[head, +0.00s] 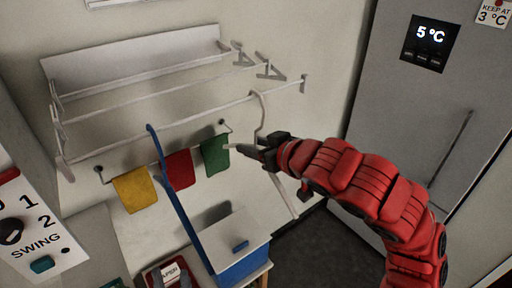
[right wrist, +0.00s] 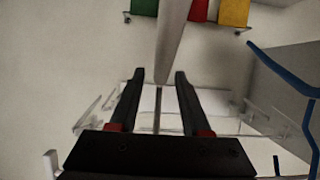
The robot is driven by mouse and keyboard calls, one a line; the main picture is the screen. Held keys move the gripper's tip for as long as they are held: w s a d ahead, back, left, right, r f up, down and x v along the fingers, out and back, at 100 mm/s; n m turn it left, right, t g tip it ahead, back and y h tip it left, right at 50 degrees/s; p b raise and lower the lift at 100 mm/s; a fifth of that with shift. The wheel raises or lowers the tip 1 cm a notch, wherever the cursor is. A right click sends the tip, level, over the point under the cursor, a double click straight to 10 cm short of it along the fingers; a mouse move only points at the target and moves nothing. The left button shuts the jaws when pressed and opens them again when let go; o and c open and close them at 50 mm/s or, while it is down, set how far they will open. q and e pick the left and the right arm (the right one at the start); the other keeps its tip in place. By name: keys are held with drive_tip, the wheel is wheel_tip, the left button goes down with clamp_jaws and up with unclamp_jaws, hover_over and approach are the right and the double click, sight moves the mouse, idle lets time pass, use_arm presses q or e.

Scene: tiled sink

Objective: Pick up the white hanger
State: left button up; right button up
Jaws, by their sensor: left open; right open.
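The white hanger (head: 262,117) hangs by its hook from the front rail of the wall rack, right of the cloths; one arm slopes down to the right below my gripper. My right gripper (head: 243,152) is open at the hanger, and its fingers partly hide it. In the right wrist view, a pale bar (right wrist: 173,38), apparently part of the hanger, runs down to between the two open fingertips (right wrist: 160,76). I cannot tell whether they touch it. My left gripper is not in view.
A blue hanger (head: 173,183) hangs on the rack (head: 150,122) to the left. Yellow (head: 135,189), red (head: 179,169) and green (head: 215,155) cloths hang below it. A blue bin with a white lid (head: 237,239) stands below. A grey fridge (head: 425,120) is at right.

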drive_tip(key=shift+p+x, duration=0.35)
drive_tip(key=shift+x, duration=0.85)
clamp_jaws()
